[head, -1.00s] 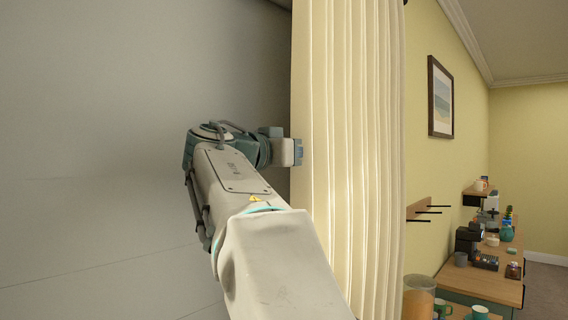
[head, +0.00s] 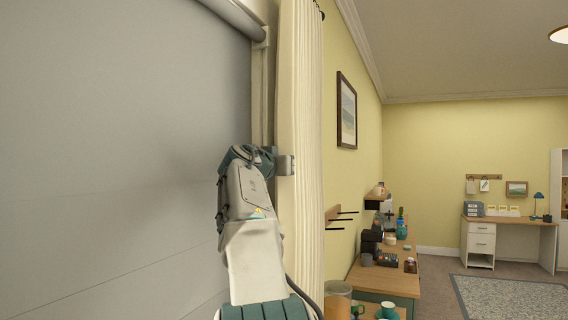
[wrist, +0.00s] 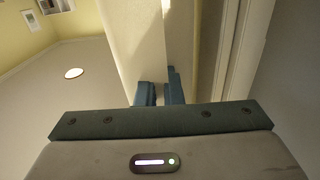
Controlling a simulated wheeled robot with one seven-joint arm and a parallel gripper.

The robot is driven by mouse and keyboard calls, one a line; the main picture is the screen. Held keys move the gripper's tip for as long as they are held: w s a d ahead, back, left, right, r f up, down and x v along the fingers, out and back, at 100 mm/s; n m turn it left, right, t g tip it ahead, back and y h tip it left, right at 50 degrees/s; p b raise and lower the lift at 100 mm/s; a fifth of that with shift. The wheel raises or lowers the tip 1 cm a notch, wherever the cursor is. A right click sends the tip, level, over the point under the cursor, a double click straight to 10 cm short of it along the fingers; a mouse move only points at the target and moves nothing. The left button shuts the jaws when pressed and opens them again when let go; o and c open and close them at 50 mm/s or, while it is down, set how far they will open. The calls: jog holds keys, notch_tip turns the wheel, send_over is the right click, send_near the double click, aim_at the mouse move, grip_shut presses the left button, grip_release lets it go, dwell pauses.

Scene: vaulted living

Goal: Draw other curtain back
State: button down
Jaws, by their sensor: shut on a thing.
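The cream curtain (head: 307,120) hangs in narrow bunched folds at the right side of the grey window blind (head: 120,150). My gripper (head: 286,165) is at the curtain's left edge, at about mid-height in the head view. In the wrist view my gripper's two blue fingers (wrist: 159,93) are close together at the lower end of the visible cream cloth (wrist: 138,40). The gripper is shut on the curtain edge. The fingertips are partly hidden by the cloth in the head view.
A wooden counter (head: 385,277) with mugs and a coffee machine stands right of the curtain, below a wall rack (head: 340,217). A framed picture (head: 346,110) hangs above. A desk (head: 510,222) and a rug (head: 510,298) are farther back, with open floor between.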

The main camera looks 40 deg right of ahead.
jog(key=shift+w+d, duration=0.15)
jog(key=shift+d, duration=0.05)
jog(key=c, duration=1.6)
grip_release()
jog(key=shift+o, duration=0.2)
jog(key=b+v, duration=0.7)
jog(key=v, duration=0.7)
jog(key=shift+d, duration=0.15)
